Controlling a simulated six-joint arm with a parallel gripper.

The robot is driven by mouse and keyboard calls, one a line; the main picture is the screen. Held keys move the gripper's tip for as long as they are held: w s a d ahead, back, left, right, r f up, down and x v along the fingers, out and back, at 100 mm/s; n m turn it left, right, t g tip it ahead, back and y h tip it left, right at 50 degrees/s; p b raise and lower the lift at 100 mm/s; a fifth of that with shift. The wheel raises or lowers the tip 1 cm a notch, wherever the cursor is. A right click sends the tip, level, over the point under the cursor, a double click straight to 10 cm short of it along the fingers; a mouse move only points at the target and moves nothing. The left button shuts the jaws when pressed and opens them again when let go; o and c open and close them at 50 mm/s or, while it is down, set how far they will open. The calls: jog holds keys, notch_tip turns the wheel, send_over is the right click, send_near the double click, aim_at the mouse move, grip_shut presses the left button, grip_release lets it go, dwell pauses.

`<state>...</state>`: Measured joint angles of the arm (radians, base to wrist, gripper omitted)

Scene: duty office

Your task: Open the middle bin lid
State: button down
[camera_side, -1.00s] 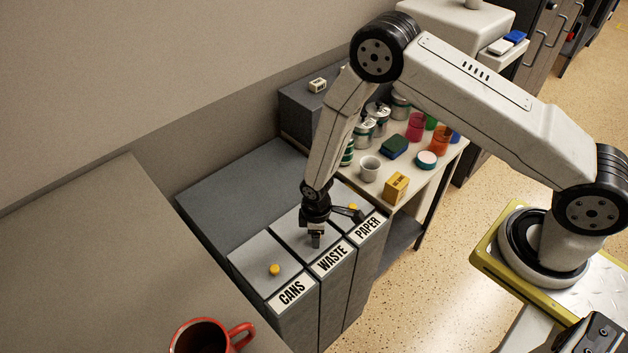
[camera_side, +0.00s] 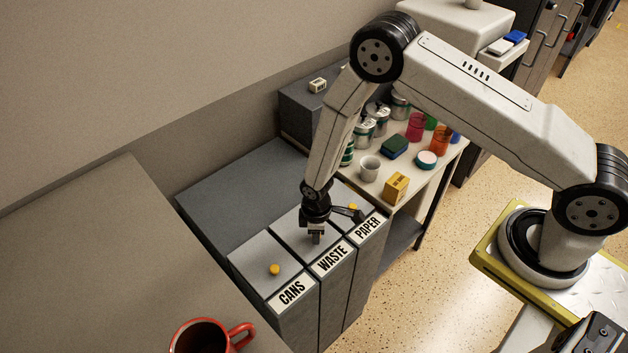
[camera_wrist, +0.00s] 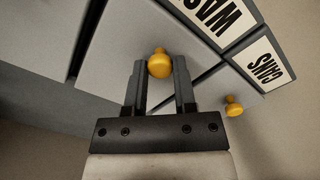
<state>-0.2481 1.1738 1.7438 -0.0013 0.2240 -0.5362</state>
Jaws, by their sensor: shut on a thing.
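The middle bin, labelled WASTE, has a grey lid (camera_side: 291,238) that lies flat and closed between the CANS and PAPER bins. My gripper (camera_side: 316,240) points down over this lid. In the wrist view, a yellow knob (camera_wrist: 159,64) on the WASTE lid sits between the tips of my gripper (camera_wrist: 159,78), which is shut on it. In the side view my gripper hides this knob.
The CANS lid (camera_side: 262,260) is closed, with its own yellow knob (camera_side: 274,269). The PAPER lid's yellow knob (camera_side: 353,207) is close on the other side. A red mug (camera_side: 203,338) stands at the front. A table (camera_side: 440,180) behind holds cups, cans and a yellow box (camera_side: 396,187).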

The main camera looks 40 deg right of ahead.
dwell(0.7)
jog(key=shift+w, duration=6.4)
jog(key=shift+c, duration=2.1)
grip_release()
notch_tip(320, 180, up, 8)
jog(key=shift+f, duration=0.1)
